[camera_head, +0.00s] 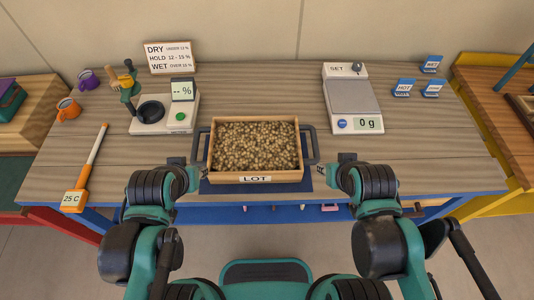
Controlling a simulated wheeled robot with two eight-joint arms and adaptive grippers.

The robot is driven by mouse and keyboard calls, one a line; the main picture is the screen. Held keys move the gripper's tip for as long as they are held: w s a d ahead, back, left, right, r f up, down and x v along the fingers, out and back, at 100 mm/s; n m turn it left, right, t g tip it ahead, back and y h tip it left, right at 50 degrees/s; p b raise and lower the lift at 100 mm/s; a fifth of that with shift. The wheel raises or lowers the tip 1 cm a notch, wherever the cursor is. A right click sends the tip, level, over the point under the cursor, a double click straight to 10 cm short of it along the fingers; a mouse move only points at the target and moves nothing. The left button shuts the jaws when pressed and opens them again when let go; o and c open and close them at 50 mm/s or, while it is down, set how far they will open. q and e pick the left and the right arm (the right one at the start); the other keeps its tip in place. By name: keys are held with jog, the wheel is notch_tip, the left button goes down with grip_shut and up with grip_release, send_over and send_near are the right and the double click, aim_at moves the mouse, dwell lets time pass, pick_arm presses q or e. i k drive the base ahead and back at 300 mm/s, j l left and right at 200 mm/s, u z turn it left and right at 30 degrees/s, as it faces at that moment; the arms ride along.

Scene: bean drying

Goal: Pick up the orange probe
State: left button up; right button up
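The orange probe (86,169) lies on the left part of the wooden table, tilted, with a pale upper stretch and an orange box reading 25 C at its lower end. My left gripper (194,174) is at the table's front edge, right of the probe and apart from it, by the left handle of the lot tray. My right gripper (326,168) is by the tray's right handle. Both grippers are small and seen from behind, so I cannot tell whether they are open, shut or touching the handles.
The wooden lot tray (256,178) full of beans sits front centre on a blue mat. A moisture meter (180,121) and sign (168,57) stand back left, with orange (68,109) and purple (88,79) cups. A scale (353,97) reads 0 g at right. Table around the probe is clear.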

aim_at(75, 201)
jog(key=u, duration=1.85)
jog(key=i+j+z, duration=0.45)
jog(key=z, duration=0.15)
jog(key=i+j, duration=0.05)
jog(key=i, duration=0.05)
